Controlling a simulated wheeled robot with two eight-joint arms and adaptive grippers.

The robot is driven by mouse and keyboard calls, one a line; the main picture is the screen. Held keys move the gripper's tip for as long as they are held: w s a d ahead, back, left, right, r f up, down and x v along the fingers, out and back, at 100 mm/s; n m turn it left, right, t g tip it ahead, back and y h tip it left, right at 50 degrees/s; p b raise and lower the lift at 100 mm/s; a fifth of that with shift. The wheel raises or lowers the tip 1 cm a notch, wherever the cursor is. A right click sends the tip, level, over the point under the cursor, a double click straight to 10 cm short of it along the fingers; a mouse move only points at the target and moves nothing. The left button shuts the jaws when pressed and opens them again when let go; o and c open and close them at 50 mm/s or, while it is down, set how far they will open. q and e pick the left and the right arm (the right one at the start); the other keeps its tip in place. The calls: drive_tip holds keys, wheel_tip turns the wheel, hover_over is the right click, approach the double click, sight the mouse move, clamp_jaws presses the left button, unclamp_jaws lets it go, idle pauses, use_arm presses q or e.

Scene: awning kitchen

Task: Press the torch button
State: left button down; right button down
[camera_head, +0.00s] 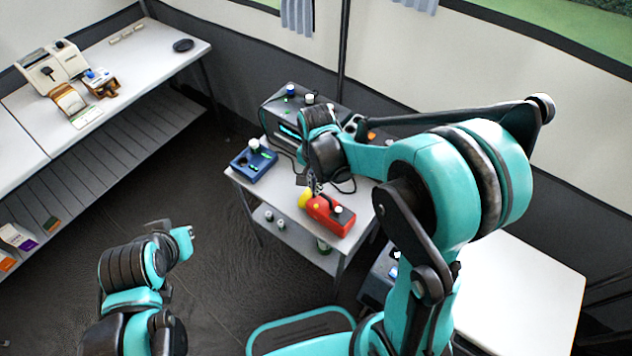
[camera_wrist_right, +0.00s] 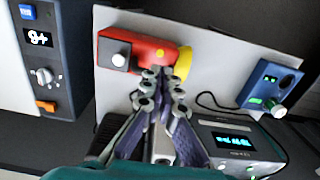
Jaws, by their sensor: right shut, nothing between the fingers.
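The torch (camera_head: 333,216) is red with a yellow head and lies on a small grey table. In the right wrist view the torch (camera_wrist_right: 138,52) shows a small yellow button (camera_wrist_right: 160,53) on its body and a white knob on a black part at its left end. My right gripper (camera_head: 314,186) is shut and empty at the torch's yellow-head end. In the wrist view its fingertips (camera_wrist_right: 162,73) overlap the torch's edge near the button; I cannot tell whether they touch it. My left arm shows at the lower left, its fingers out of sight.
A blue box with a knob (camera_head: 254,161) and a dark device (camera_wrist_right: 238,145) with a lit display share the small table (camera_head: 281,187). A grey-blue device (camera_wrist_right: 44,62) with a dial and orange switch shows at the wrist view's left. A long counter (camera_head: 150,60) stands left.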

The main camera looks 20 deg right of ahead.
sight(316, 205)
wheel_tip(316, 205, down, 8)
drive_tip(key=b, duration=0.3)
drive_tip(key=shift+r, duration=0.1)
